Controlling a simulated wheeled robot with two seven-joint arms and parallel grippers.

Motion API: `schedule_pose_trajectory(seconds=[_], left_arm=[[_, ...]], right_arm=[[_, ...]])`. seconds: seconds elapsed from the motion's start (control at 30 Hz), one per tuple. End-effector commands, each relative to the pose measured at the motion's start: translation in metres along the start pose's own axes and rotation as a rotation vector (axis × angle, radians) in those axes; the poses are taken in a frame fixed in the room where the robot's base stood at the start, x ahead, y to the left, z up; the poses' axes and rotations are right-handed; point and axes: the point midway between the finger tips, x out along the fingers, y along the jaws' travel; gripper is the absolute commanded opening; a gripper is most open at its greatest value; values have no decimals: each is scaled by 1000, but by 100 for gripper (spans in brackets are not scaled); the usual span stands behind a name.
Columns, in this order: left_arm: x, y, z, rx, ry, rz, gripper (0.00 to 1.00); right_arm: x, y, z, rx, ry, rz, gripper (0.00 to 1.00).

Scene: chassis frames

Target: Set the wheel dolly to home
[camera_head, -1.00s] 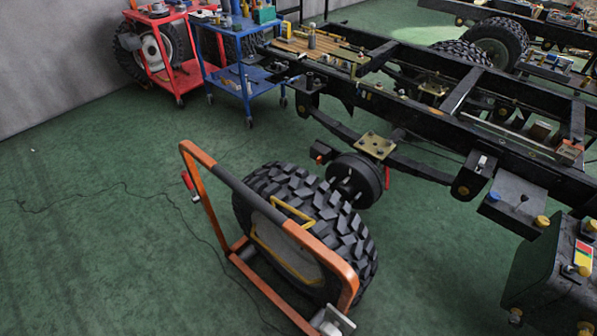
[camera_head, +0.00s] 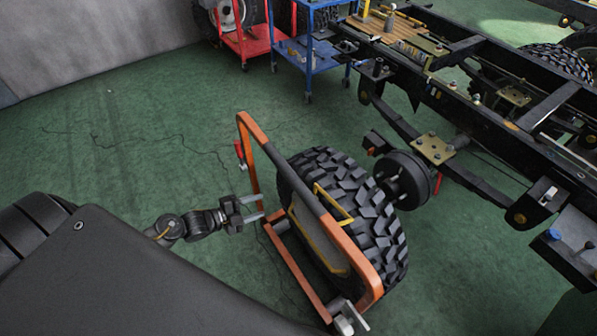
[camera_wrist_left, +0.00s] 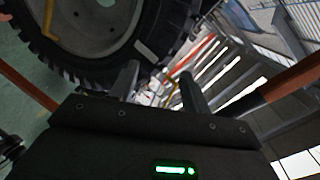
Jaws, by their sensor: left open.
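The wheel dolly (camera_head: 248,165) is an orange frame with a dark grip on its slanting top bar. It stands on the green floor and holds a large knobby tyre (camera_head: 350,200). A red-handled lever (camera_head: 239,150) sits on its left upright. My left gripper (camera_head: 258,207) is open beside that upright, lower than the red lever; I cannot tell whether it touches the frame. In the left wrist view the open fingers (camera_wrist_left: 160,88) have nothing clearly between them, with the tyre (camera_wrist_left: 90,70) at upper left. My right gripper is out of view.
The truck chassis (camera_head: 480,110) with its wheel hub (camera_head: 402,180) lies right of the tyre. A red cart (camera_head: 250,45) and a blue cart (camera_head: 310,55) stand at the back. The floor left of the dolly is clear apart from thin dark lines.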

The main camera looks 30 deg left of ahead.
Motion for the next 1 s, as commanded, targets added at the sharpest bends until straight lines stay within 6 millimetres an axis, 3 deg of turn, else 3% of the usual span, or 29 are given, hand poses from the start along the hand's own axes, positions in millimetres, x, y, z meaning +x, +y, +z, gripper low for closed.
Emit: schedule_pose_trajectory(seconds=[0.03,0.1,0.2,0.27,0.57,1.0], left_arm=[[-3,-39,-22,120,92,-37,47],[-8,-77,-52,268,204,-84,47],[-17,-109,-84,415,318,-134,47],[-22,-120,-96,469,359,-152,47],[-20,-129,-110,515,395,-172,47],[48,-135,-140,513,393,-172,47]], right_arm=[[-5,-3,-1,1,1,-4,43],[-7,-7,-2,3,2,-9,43],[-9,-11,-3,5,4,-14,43],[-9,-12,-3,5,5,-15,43],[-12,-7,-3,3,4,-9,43],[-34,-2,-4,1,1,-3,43]])
